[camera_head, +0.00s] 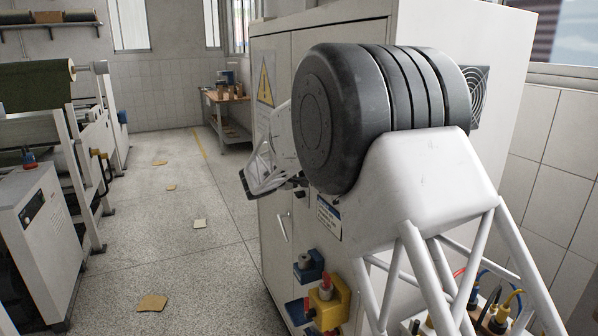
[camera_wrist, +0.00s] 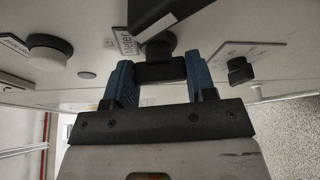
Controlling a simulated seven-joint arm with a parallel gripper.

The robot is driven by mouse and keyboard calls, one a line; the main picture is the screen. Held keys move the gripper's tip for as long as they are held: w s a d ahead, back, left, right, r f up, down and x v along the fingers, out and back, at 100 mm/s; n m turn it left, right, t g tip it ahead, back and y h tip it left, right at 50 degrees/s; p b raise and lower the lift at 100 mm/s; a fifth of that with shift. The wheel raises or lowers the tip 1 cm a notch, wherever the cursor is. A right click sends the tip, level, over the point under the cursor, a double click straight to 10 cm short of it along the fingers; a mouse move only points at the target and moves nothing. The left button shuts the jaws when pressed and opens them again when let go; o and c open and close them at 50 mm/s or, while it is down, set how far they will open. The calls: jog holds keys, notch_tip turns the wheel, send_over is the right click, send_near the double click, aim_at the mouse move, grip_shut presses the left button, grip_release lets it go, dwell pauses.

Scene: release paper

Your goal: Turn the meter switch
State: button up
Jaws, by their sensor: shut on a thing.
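The meter switch (camera_wrist: 160,56) is a black knob on a pale panel, beside a label reading "Meter" (camera_wrist: 128,41) in the wrist view. My gripper (camera_wrist: 158,70) has blue fingers on either side of a black part of the switch and is shut on it. The knob's exact turn angle is hard to read, as the fingers and gripper body cover part of it. In the head view my arm hides the switch and the fingers.
A white round knob (camera_wrist: 47,54) sits left on the panel and another black knob (camera_wrist: 240,70) right. In the head view a pale cabinet (camera_head: 275,235) stands behind my arm, with a yellow box with red parts (camera_head: 328,305) low at its front. The floor left is mostly open.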

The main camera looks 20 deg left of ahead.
jog(key=shift+m+t, duration=0.5)
jog(key=shift+m, duration=0.6)
jog(key=o, duration=0.9)
jog(key=shift+o, duration=0.2)
jog(key=v, duration=0.7)
jog(key=shift+s, duration=0.35)
jog(key=shift+a+f, duration=0.15)
